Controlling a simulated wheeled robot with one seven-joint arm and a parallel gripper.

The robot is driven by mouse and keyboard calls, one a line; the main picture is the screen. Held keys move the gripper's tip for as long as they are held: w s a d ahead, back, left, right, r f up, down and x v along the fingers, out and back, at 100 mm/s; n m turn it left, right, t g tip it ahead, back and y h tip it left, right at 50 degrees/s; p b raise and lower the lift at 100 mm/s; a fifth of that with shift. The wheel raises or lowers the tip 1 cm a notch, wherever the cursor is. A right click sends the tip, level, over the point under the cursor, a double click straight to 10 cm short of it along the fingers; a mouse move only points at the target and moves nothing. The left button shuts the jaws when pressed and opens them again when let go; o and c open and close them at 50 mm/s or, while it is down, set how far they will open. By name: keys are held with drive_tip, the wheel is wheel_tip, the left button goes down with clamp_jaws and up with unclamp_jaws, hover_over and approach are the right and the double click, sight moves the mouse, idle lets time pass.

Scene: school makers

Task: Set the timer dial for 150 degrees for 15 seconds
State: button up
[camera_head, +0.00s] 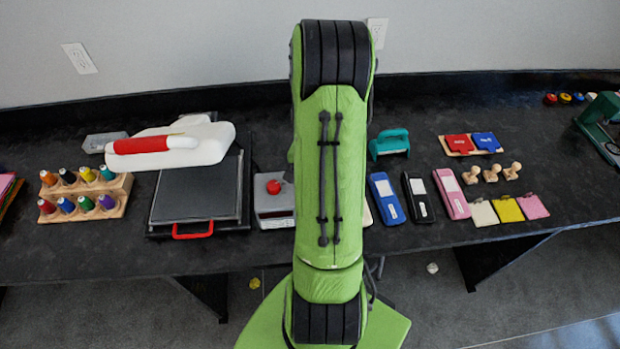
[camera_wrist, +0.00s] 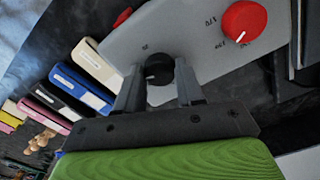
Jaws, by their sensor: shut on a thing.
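The grey control box (camera_head: 270,207) stands on the dark bench, partly hidden by my arm in the head view. It bears a red knob (camera_head: 273,186). In the wrist view its light grey panel (camera_wrist: 195,40) carries the red dial (camera_wrist: 245,22) at the upper right and a smaller black dial (camera_wrist: 158,70) lower left. Small printed marks sit by both dials, too small to read surely. My gripper (camera_wrist: 158,76) has one finger on each side of the black dial and is shut on it. The black dial and my gripper are hidden in the head view.
The heat press with its dark plate (camera_head: 200,190), red front handle (camera_head: 192,231) and white upper part (camera_head: 205,150) stands left of the box. Spool racks (camera_head: 115,190) are farther left. A blue case (camera_head: 386,198), a black case (camera_head: 418,198) and a pink case (camera_head: 451,195) lie to the right.

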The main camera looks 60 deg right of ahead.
drive_tip(key=shift+m, duration=0.7)
drive_tip(key=o, duration=1)
drive_tip(key=shift+o, duration=0.2)
wheel_tip(320, 180, up, 16)
drive_tip(key=p, duration=0.2)
drive_tip(key=shift+f, duration=0.15)
